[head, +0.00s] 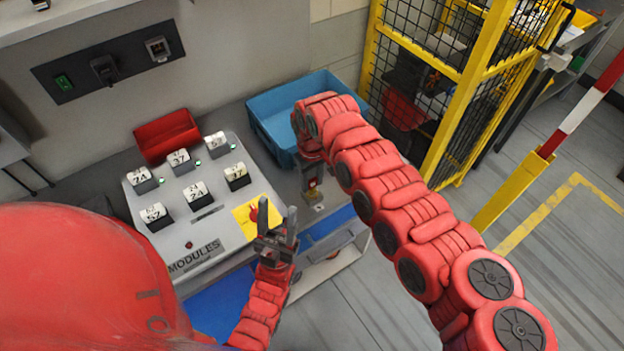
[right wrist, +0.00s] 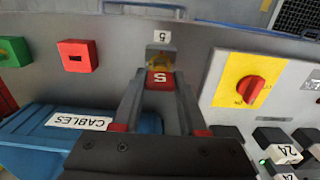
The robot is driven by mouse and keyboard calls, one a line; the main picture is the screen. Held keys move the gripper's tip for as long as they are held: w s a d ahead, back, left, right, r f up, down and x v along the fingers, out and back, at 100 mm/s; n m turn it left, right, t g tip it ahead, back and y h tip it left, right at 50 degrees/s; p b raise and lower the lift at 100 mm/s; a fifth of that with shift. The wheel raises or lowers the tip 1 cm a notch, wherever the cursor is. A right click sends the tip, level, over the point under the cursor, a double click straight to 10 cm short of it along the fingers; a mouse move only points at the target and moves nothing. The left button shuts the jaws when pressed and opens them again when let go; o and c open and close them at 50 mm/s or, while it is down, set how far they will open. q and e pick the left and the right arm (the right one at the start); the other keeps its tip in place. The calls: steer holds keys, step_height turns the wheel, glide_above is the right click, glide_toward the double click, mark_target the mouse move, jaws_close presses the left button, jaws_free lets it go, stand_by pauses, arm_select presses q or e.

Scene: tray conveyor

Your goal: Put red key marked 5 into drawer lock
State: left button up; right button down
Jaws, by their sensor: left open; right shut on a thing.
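My right gripper (right wrist: 160,118) is shut on the red key (right wrist: 160,80), whose head shows a white 5, upside down in the right wrist view. The key is lined up with the drawer lock (right wrist: 159,57), a metal plate with a brass-coloured middle, under a white tag marked 5. I cannot tell whether the key's tip is in the lock, as the head hides it. In the head view my right gripper (head: 312,172) points down over the lock plate (head: 317,207). My left gripper (head: 277,218) is open and empty, near the yellow switch plate (head: 246,218).
A grey MODULES panel (head: 213,243) with several numbered blocks stands left of the lock. A blue bin (head: 262,128), labelled CABLES in the wrist view, and a red bin (head: 166,135) stand behind. A yellow-framed cage (head: 478,90) is at the right.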

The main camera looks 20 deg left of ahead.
mark_target(312, 179)
steer(key=shift+f+b, duration=0.95)
steer(key=shift+f, duration=0.25)
steer(key=shift+c, duration=1.8)
jaws_free()
steer(key=shift+w+r, duration=0.1)
steer(key=shift+r, duration=0.45)
step_height(312, 179, up, 16)
steer(key=b, duration=0.5)
steer(key=shift+r, duration=0.2)
